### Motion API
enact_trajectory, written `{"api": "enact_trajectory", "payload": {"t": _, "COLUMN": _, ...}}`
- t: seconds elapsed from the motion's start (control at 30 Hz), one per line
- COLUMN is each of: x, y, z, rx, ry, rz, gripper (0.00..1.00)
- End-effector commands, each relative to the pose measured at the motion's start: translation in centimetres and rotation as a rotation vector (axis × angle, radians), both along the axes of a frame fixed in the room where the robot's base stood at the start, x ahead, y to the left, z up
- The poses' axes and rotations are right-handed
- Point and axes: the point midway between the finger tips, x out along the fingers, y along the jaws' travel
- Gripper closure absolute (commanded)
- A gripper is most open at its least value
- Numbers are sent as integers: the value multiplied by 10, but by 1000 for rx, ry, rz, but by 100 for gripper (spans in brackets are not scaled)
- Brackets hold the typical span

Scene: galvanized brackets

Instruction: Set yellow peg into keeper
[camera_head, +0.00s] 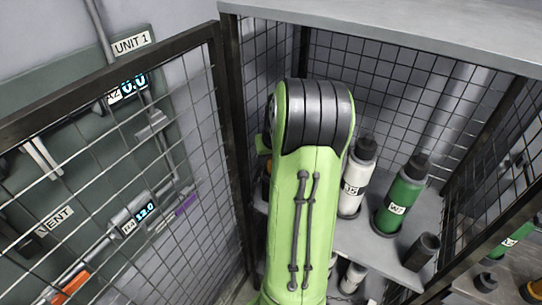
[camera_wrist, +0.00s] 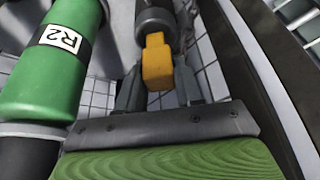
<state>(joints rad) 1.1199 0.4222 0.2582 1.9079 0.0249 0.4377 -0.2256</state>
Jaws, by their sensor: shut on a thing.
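The yellow peg (camera_wrist: 157,62) is a small blocky piece in the wrist view. My gripper (camera_wrist: 159,80) is shut on it, with one grey finger on each side. The far end of the peg meets a dark grey cylinder (camera_wrist: 154,20); I cannot tell whether the peg is inside it or only against it, nor whether it is the keeper. In the head view my green arm covers the middle of the cage and hides the gripper and the peg.
A green bottle marked R2 (camera_wrist: 52,65) stands close left of my gripper. In the head view a white bottle (camera_head: 354,182) and a green bottle (camera_head: 402,195) stand on a grey shelf (camera_head: 362,238). An open mesh door (camera_head: 225,120) is at the left.

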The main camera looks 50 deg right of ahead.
Motion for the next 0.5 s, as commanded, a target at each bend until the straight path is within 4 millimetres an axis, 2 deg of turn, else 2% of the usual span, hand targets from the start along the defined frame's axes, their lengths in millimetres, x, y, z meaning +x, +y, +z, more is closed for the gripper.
{"api": "enact_trajectory", "payload": {"t": 0.5, "x": 0, "y": 0, "z": -20, "rx": 0, "ry": 0, "rz": 0, "gripper": 98}}
